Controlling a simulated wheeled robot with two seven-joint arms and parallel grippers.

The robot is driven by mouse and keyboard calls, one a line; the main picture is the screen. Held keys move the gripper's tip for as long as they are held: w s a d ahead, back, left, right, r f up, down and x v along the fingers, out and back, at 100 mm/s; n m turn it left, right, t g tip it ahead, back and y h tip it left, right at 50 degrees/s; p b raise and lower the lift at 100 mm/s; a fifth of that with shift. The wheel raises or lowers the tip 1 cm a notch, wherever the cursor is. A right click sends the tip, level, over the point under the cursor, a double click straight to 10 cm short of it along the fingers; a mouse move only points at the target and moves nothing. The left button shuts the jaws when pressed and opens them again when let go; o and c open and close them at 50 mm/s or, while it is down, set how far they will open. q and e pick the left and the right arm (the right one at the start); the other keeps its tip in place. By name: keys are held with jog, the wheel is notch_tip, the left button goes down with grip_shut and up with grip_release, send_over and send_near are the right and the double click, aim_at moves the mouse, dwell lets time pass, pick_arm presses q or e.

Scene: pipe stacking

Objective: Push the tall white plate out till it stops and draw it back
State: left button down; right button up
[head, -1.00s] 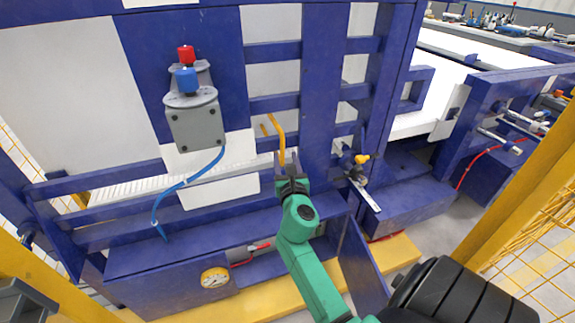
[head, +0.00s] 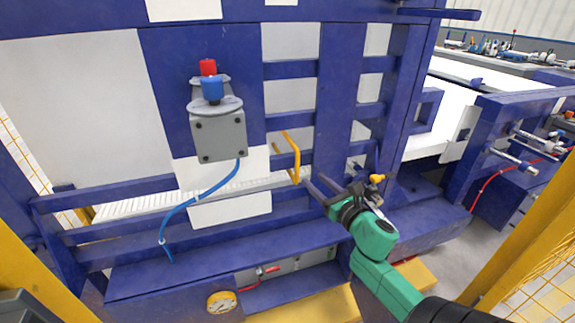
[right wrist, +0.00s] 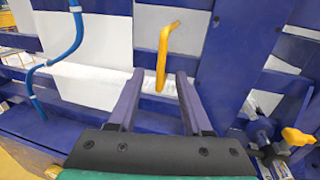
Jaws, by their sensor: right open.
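The tall white plate (head: 290,100) shows in strips behind the blue bars in the head view, and its edges are partly hidden. A bent yellow handle (head: 296,160) stands out in front of it; I cannot tell how it is fixed. My right gripper (head: 315,185) is open and empty, just below and right of the handle. In the right wrist view the handle (right wrist: 163,58) rises between and beyond the two fingertips (right wrist: 157,80), with no clear contact. My left gripper is not in view.
Blue frame bars (head: 330,110) surround the plate. A grey box with red and blue buttons (head: 218,135) and a blue hose (head: 200,200) are to the left. A valve with a yellow knob (head: 376,178) is close to the right of my gripper.

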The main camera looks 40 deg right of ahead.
send_over(292, 178)
jog(key=shift+w, duration=0.15)
grip_shut()
dwell(1.4)
